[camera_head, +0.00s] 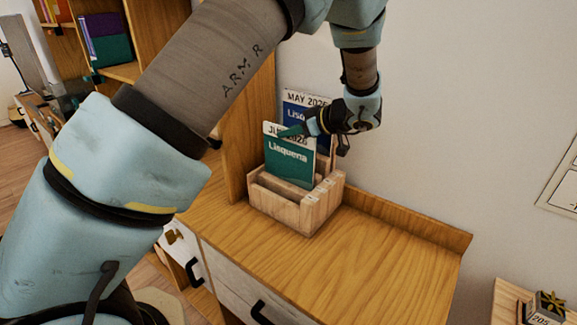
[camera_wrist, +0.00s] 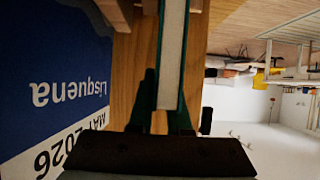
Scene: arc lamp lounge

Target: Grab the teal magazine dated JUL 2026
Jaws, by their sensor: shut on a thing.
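The teal magazine (camera_head: 290,165) stands upright in the front part of a wooden rack (camera_head: 310,208) on the desk. Its white band reads "JU… 2026", partly covered by my gripper (camera_head: 303,130). My gripper reaches in from the upper right and is shut on the magazine's top edge. In the wrist view the magazine (camera_wrist: 172,60) shows edge-on between the fingers of my gripper (camera_wrist: 163,115). The magazine's lower end is hidden in the rack.
A blue magazine (camera_head: 297,108) marked MAY 2026 stands just behind; it also shows in the wrist view (camera_wrist: 50,50). The wooden desk (camera_head: 390,255) is clear to the right. A shelf (camera_head: 125,72) with books is at left, and the wall is close behind.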

